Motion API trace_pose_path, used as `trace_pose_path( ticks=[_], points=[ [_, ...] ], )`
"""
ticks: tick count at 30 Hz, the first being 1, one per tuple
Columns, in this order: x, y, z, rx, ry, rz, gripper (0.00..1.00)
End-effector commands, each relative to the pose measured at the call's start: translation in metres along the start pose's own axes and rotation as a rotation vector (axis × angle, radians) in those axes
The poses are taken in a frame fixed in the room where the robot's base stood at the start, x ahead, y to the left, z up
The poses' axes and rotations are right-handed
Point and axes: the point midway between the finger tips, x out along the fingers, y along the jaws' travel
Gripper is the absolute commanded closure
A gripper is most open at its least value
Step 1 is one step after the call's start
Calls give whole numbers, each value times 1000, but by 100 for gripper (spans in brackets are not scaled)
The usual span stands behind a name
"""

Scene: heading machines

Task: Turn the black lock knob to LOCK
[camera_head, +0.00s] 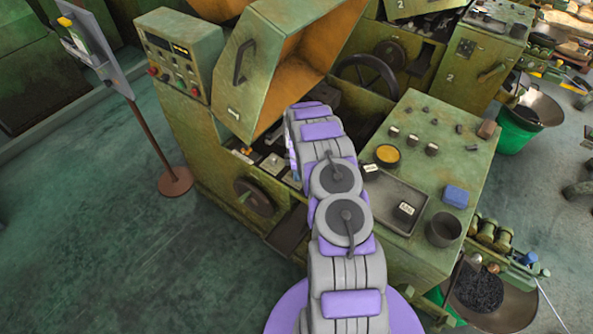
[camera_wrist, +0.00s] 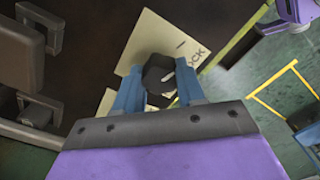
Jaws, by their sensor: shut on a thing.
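The black lock knob (camera_wrist: 158,74) shows in the wrist view, in front of a pale label plate (camera_wrist: 148,42) with letters ending in "OCK" partly visible. A light mark shows on the knob's face. My gripper (camera_wrist: 159,90) has its two blue fingers on either side of the knob, shut on it. In the head view my grey and purple arm reaches into the green machine (camera_head: 180,120). There the knob and fingertips are hidden behind my arm and the machine's body.
A raised green cover (camera_head: 240,75) with an orange inside stands open beside my arm. To the right is a bench top (camera_head: 440,140) with a tray, a black cup (camera_head: 443,230) and a blue block (camera_head: 455,196). A sign stand (camera_head: 150,135) is at left on open floor.

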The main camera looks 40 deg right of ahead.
Motion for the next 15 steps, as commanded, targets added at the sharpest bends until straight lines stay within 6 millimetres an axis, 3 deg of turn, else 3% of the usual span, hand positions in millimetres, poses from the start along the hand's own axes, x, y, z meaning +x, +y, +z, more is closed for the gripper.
trace_pose_path(
  ticks=[15],
  points=[
    [-4, 5, -1, -69, 0, 15, 91]
  ],
)
